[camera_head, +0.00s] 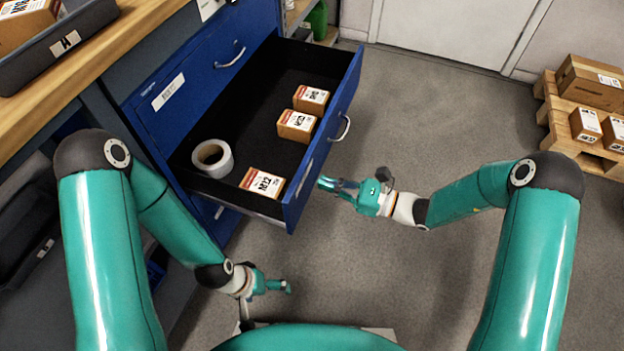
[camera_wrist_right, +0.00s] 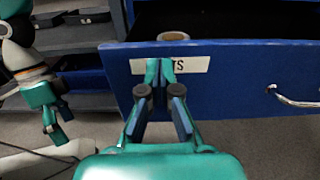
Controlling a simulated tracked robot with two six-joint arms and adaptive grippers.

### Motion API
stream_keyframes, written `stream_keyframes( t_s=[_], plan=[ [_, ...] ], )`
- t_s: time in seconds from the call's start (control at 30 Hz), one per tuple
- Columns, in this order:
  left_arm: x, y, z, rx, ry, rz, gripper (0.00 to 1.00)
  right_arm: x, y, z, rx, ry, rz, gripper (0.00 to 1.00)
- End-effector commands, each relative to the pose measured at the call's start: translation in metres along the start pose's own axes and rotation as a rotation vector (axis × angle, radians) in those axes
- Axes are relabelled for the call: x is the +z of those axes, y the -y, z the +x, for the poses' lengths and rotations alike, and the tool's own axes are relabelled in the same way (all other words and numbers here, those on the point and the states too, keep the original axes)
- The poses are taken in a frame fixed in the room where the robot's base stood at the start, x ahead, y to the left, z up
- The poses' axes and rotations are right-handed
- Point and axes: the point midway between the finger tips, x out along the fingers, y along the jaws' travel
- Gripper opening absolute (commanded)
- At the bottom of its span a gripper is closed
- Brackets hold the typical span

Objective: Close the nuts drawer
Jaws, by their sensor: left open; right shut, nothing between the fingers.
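The blue nuts drawer (camera_head: 345,95) is pulled far out of the cabinet in the head view. Several small boxes (camera_head: 297,125) and a white tape roll (camera_head: 212,158) lie in it. Its front (camera_wrist_right: 240,90) fills the upper right wrist view, with a white label (camera_wrist_right: 195,65) ending in "TS" and a metal handle (camera_wrist_right: 298,100) to the right. My right gripper (camera_head: 326,184) is shut and empty, its fingertips (camera_wrist_right: 159,68) in front of the label; I cannot tell whether they touch. My left gripper (camera_head: 288,286) is open, low beside the cabinet, away from the drawer front.
Another blue drawer (camera_head: 165,92) with a label sits shut in the cabinet. A wooden worktop (camera_head: 90,45) with a grey tray (camera_head: 65,42) is at upper left. A pallet (camera_head: 565,135) with boxes stands at right. The grey floor (camera_head: 430,110) beyond the drawer is clear.

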Motion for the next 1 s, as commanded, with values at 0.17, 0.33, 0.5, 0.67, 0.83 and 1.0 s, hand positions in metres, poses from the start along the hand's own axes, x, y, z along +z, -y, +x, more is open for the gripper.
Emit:
stream_keyframes(
  t_s=[0.17, 0.33, 0.5, 0.67, 0.83, 1.0],
  plan=[
    [0.000, 0.002, 0.005, 0.000, 0.000, 0.000, 0.98, -0.001, -0.001, 0.027, 0.002, 0.001, -0.002, 0.00],
    [0.000, 0.002, 0.007, 0.000, 0.000, 0.000, 0.98, 0.000, 0.000, 0.037, 0.000, 0.000, -0.001, 0.00],
    [0.000, 0.002, 0.007, 0.000, 0.000, 0.000, 0.98, 0.000, 0.000, 0.039, -0.001, 0.000, -0.001, 0.00],
    [0.001, 0.002, 0.007, 0.000, 0.001, 0.000, 0.98, 0.000, -0.002, 0.044, 0.003, 0.000, -0.001, 0.00],
    [0.000, 0.002, 0.007, 0.000, 0.000, 0.000, 0.98, 0.000, 0.000, 0.041, -0.001, 0.000, -0.001, 0.00],
    [0.000, 0.003, 0.007, 0.000, 0.000, 0.000, 0.98, 0.000, 0.003, 0.048, -0.016, 0.000, -0.002, 0.00]
  ],
)
